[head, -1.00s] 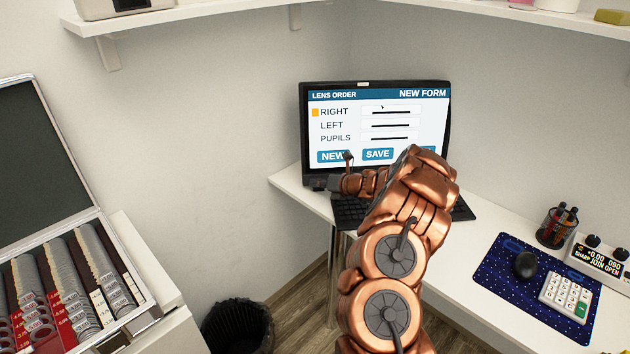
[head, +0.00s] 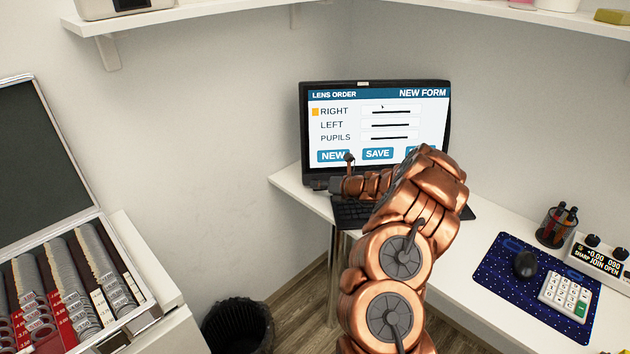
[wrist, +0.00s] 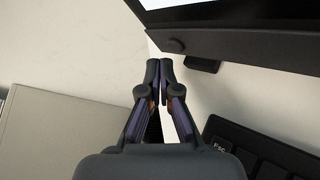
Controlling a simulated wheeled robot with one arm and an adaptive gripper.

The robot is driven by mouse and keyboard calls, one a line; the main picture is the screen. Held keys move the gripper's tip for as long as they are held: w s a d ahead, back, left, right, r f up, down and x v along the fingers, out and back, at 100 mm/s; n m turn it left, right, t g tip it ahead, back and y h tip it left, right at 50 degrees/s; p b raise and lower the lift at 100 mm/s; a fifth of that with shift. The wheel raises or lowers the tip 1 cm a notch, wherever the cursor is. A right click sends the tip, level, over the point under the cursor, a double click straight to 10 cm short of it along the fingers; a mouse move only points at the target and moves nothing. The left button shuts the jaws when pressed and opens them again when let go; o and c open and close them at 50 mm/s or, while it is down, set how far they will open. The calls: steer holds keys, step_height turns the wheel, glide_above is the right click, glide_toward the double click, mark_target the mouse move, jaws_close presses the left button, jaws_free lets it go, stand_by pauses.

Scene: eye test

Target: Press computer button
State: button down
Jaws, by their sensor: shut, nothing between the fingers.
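The computer monitor (head: 446,130) stands on the white corner desk, its screen lit with a "LENS ORDER" form. In the wrist view its dark lower bezel (wrist: 255,45) crosses the upper right. A round dark button (wrist: 175,46) sits at the left end of that bezel. My gripper (wrist: 159,68) is shut and empty, its fingertips just below and left of the button in the picture. I cannot tell whether they touch it. In the head view my gripper (head: 322,185) is small and dark at the monitor's lower left corner, partly hidden by my arm.
A black keyboard (head: 350,212) lies before the monitor, partly behind my arm; it also shows in the wrist view (wrist: 260,150). A mouse (head: 525,265) and a keypad (head: 565,297) lie on a blue mat (head: 508,283) at right. A pen holder (head: 556,227) stands behind.

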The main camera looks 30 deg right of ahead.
steer(key=shift+s+a+r, duration=0.2)
steer(key=shift+s, duration=0.25)
steer(key=shift+s+a+r, duration=0.15)
steer(key=shift+s+a, duration=0.05)
steer(key=shift+s, duration=0.2)
steer(key=shift+s+a+r, duration=0.1)
steer(key=shift+s+a, duration=0.25)
steer(key=shift+s, duration=0.3)
steer(key=shift+s+a+r, duration=0.1)
steer(key=shift+s+a, duration=0.25)
steer(key=shift+s, duration=0.3)
